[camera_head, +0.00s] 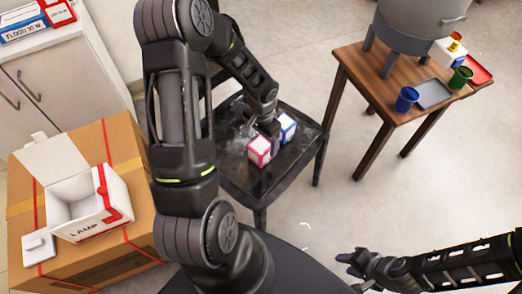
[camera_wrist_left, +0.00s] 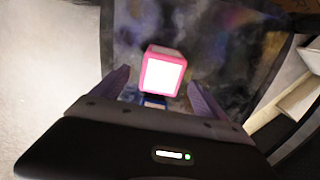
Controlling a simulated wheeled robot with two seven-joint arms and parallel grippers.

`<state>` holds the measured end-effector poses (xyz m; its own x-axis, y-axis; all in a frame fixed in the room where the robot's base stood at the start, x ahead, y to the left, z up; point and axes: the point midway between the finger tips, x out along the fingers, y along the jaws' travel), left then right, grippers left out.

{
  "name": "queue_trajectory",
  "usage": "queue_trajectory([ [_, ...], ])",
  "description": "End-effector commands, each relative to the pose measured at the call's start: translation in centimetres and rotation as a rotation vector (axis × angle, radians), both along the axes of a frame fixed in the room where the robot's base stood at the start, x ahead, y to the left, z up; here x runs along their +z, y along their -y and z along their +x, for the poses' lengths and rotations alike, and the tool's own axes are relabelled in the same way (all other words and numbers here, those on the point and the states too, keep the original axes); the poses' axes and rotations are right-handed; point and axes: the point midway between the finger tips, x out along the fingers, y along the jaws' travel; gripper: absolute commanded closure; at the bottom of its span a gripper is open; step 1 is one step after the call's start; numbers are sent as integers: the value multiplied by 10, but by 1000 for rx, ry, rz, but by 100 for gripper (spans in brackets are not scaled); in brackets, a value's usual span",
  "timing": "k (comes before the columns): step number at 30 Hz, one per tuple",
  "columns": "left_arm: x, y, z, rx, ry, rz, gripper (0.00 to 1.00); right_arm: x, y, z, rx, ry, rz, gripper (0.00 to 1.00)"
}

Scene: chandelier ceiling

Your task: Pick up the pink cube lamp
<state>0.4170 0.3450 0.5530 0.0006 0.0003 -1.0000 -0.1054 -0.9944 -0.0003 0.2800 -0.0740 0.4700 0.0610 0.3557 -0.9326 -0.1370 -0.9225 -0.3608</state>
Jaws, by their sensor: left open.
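The pink cube lamp (camera_head: 260,150) has white glowing faces with pink edges. It sits on the dark chair seat (camera_head: 230,180). A similar blue cube lamp (camera_head: 287,127) stands close beside it. My left gripper (camera_head: 271,132) is low over the seat by both cubes. In the left wrist view the pink cube (camera_wrist_left: 163,72) appears just beyond and between the open fingertips, with no clear contact. The blue cube (camera_wrist_left: 153,101) is partly hidden there by the gripper body. My right gripper (camera_head: 352,262) is at the lower right, away from the chair; its jaws are too small to judge.
A cardboard box (camera_head: 130,150) bears an open white lamp box (camera_head: 117,190) at left. A wooden table (camera_head: 362,68) at upper right holds a large pot (camera_head: 415,22), cups and a grey tray (camera_head: 434,93). Open floor (camera_head: 330,205) lies between chair and table.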

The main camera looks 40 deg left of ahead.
Motion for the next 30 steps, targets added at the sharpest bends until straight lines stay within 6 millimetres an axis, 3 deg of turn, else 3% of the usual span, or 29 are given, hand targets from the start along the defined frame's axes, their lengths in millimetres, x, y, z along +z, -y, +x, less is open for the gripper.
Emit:
queue_trajectory([
  [5,-20,0,-1,-1,-2,0,16,-4,0,0,0,0,0,64],
  [17,-26,0,-2,0,-2,-1,16,-5,0,0,0,0,0,64],
  [25,-64,-2,-5,-1,-2,-1,16,-11,0,0,0,0,0,64],
  [30,-74,-3,-5,-1,-1,0,16,-12,0,0,0,0,0,64],
])
